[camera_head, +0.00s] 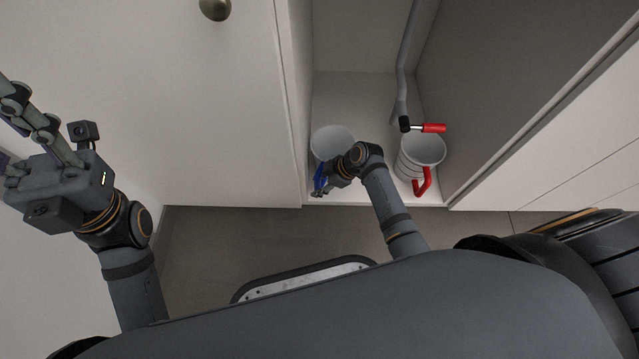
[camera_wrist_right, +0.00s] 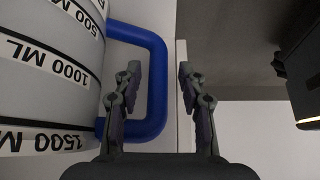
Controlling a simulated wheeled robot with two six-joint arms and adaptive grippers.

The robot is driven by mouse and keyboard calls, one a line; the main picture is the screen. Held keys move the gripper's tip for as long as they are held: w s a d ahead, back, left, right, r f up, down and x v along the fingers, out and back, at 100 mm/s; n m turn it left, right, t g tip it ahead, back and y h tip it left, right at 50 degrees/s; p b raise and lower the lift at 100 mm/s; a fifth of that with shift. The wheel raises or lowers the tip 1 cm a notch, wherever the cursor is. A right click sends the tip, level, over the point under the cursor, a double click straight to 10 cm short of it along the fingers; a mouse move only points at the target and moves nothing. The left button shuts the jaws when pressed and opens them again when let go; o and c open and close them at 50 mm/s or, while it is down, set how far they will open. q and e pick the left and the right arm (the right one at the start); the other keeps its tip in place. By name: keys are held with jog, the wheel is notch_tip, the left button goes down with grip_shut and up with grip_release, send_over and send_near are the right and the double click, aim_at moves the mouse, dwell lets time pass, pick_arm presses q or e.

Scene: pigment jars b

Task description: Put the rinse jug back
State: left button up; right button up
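A light grey jug with a blue handle (camera_head: 333,140) stands in the open cabinet, at the left of its floor. In the right wrist view the jug (camera_wrist_right: 45,100) shows black volume marks and its blue handle (camera_wrist_right: 157,85). My right gripper (camera_wrist_right: 158,78) is open at this handle. Its two fingers appear on either side of the handle's upright bar, with gaps showing. In the head view my right wrist and gripper (camera_head: 323,183) partly cover the handle. A second jug with a red handle (camera_head: 421,150) stands to the right. My left gripper (camera_head: 14,135) looks open and empty, far left.
A grey pipe with a red-handled valve (camera_head: 432,128) comes down over the right jug. Cabinet side walls (camera_head: 293,80) stand close on both sides. A closed door with a round knob (camera_head: 215,9) is at the left. Floor (camera_head: 210,240) shows in front.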

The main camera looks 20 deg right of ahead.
jog(key=s+d+r+p, duration=0.1)
jog(key=s+d+p, duration=0.1)
jog(key=d, duration=0.4)
jog(key=s+d+r+p, duration=0.1)
jog(key=s+d+p, duration=0.2)
jog(key=d, duration=0.3)
jog(key=shift+d+r, duration=0.3)
jog(key=shift+r, duration=0.1)
